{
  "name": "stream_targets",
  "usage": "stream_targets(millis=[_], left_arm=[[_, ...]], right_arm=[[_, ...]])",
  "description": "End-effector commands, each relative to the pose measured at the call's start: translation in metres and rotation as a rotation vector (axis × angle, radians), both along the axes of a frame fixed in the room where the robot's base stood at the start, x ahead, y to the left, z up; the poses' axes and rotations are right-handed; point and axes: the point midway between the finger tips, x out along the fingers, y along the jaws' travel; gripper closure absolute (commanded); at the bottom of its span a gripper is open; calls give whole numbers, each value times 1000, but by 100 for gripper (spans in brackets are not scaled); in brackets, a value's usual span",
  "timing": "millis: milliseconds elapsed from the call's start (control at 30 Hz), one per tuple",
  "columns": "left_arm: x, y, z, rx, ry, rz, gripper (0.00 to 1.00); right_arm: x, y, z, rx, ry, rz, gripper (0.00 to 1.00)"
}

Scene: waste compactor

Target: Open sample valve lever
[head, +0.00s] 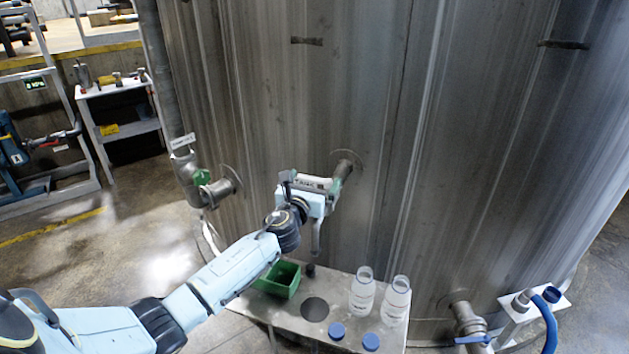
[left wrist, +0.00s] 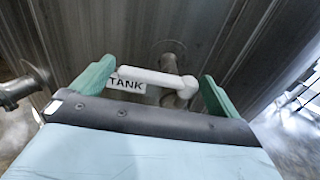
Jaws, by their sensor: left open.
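The sample valve sits on a short pipe with a round flange (head: 346,162) on the tank wall. Its pale lever (left wrist: 155,77) runs crosswise in the left wrist view, beside a white "TANK" label (left wrist: 126,86). The label also shows in the head view (head: 309,183). My left gripper (head: 312,186) is at the valve, its green fingers spread wide. In the left wrist view the lever lies between the two fingertips (left wrist: 153,84), with no clear contact. The gripper partly hides the valve in the head view. My right gripper is not in view.
Below the valve, a metal shelf (head: 262,308) holds a green bin (head: 278,280), two clear bottles (head: 362,290) and blue caps (head: 337,330). Another pipe outlet with a green part (head: 202,178) is to the left. A blue-handled valve (head: 472,339) is at lower right.

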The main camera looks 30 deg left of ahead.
Motion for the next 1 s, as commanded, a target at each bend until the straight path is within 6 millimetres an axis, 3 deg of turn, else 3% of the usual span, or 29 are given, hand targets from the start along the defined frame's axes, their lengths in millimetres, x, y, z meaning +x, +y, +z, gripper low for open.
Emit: stream_targets(millis=[200, 500, 900, 1000], left_arm=[[13, 2, 0, -1, 0, -1, 0], [14, 3, 0, 0, 0, -1, 1], [13, 2, 0, -1, 1, -1, 53], [13, 3, 0, -1, 1, 2, 53]], right_arm=[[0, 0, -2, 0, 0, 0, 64], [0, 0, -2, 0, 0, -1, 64], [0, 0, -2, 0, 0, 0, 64], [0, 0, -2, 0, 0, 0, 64]])
